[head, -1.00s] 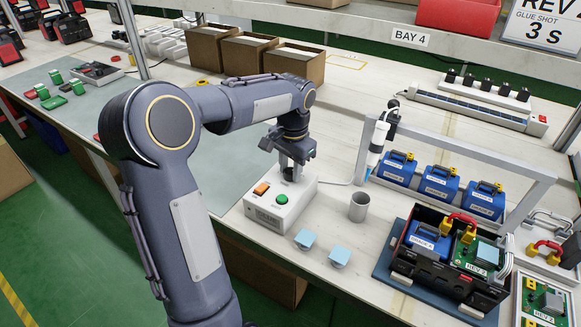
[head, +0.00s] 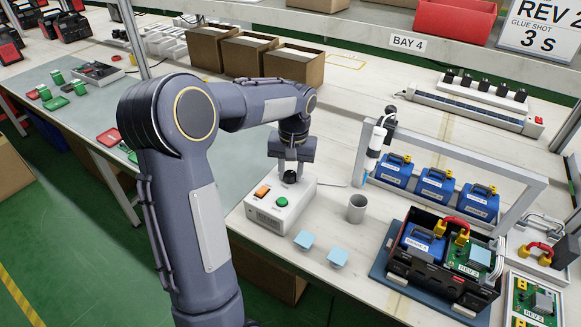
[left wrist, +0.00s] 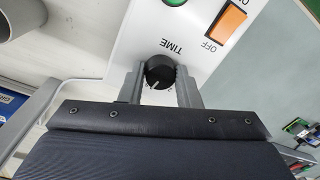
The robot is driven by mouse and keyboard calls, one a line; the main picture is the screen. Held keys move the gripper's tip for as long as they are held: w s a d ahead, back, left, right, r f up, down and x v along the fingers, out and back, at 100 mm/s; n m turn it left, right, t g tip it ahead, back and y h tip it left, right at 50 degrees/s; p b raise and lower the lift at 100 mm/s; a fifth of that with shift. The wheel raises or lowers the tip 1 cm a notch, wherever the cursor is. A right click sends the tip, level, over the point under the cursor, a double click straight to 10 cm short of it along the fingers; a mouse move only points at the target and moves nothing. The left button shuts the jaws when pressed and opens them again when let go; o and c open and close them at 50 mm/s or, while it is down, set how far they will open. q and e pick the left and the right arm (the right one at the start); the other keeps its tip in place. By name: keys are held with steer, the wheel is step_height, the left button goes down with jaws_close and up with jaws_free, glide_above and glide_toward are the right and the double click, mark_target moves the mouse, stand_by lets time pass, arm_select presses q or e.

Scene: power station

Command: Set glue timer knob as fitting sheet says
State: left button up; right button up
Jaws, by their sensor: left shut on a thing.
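The glue timer is a white box (head: 265,219) on the bench with an orange switch (head: 262,191) and a green button (head: 282,202). Its black knob (head: 290,177) sits at the back of the top face. In the left wrist view the knob (left wrist: 160,72) lies under the word TIME, with a white pointer line toward the lower left. My left gripper (head: 291,172) points down over the box, its fingers shut on the knob from both sides. The fitting sheet (head: 541,35) at the top right reads "GLUE SHOT 3 S". My right gripper is not in view.
A grey cup (head: 357,208) stands right of the box, with two light blue pieces (head: 305,239) in front. A glue dispenser (head: 377,140) hangs on a grey frame. A black crate (head: 443,268) with blue and green parts stands at the right. Cardboard boxes (head: 294,65) stand behind.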

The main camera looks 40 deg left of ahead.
mark_target(292, 173)
arm_select(q)
steer(key=shift+n+p, duration=0.3)
steer(key=shift+n, duration=0.7)
steer(key=o, duration=1)
steer(key=r, duration=0.3)
steer(key=r+p, duration=0.1)
steer(key=r, duration=0.2)
steer(key=shift+w+d+r, duration=0.1)
steer(key=shift+w+r, duration=0.1)
steer(key=shift+r, duration=0.7)
